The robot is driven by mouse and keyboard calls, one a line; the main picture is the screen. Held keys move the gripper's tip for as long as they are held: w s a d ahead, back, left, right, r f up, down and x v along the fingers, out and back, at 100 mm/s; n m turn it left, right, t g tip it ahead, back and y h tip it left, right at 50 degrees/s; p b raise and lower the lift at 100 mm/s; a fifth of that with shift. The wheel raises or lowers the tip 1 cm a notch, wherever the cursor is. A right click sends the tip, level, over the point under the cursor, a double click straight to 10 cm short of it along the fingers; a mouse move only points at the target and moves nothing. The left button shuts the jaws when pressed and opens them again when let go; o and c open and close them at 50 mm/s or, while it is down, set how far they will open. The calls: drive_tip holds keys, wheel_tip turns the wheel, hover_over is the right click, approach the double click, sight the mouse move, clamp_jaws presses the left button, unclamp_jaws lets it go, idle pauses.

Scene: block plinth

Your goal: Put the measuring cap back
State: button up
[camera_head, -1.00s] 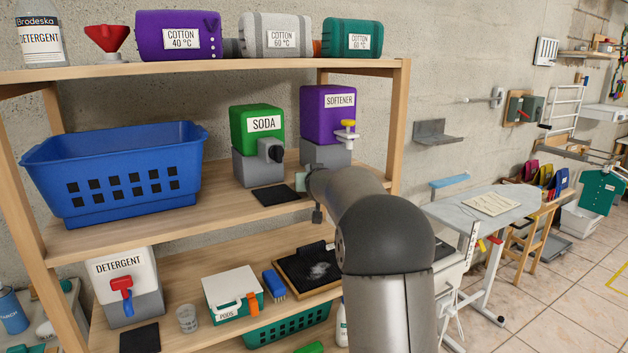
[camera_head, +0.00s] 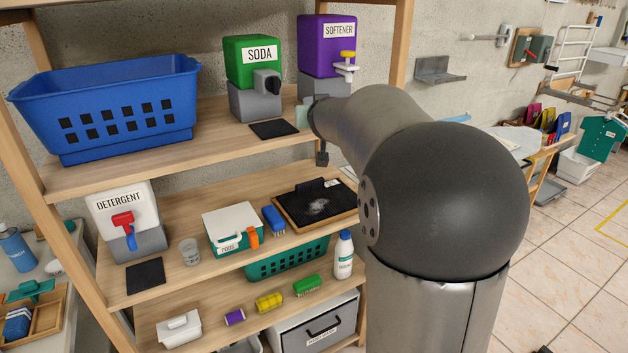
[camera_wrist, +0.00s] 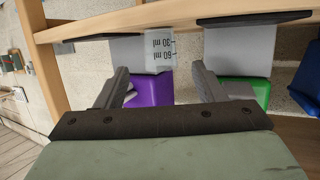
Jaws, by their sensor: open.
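The clear measuring cap (camera_wrist: 160,52), marked 30 ml and 60 ml, shows upside down in the wrist view. It stands at the softener dispenser's place, in front of its grey base. My gripper (camera_wrist: 160,71) is open, with one finger on each side of the cap in the picture; the cap is beyond or between the tips, and no contact shows. The softener dispenser (camera_head: 326,42) is purple with a yellow tap and stands on the upper shelf. Another clear cup (camera_head: 189,252) stands on the lower shelf.
The green soda dispenser (camera_head: 252,62) stands left of the softener, with a dark mat (camera_head: 274,129) before it. A blue basket (camera_head: 110,105) fills the shelf's left. The detergent dispenser (camera_head: 125,215) and pods box (camera_head: 232,225) are below. A wooden post (camera_head: 397,45) stands close right.

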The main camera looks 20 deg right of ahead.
drive_tip(key=s+a+f+n+g+y, duration=0.3)
drive_tip(key=s+a+f+g+y, duration=0.2)
drive_tip(key=s+a+f, duration=0.8)
drive_tip(key=s+a+f+g, duration=0.2)
drive_tip(key=s+f, duration=0.1)
drive_tip(key=s, duration=0.5)
drive_tip(key=s+a+f+g, duration=0.2)
drive_tip(key=s+f+g, duration=0.1)
drive_tip(key=s, duration=0.6)
drive_tip(key=s+a+f+g, duration=0.2)
drive_tip(key=s+f, duration=0.3)
drive_tip(key=s, duration=0.3)
drive_tip(key=shift+s+n+g, duration=0.35)
drive_tip(key=shift+n+g, duration=0.05)
drive_tip(key=shift+g, duration=0.2)
drive_tip(key=shift+f, duration=0.1)
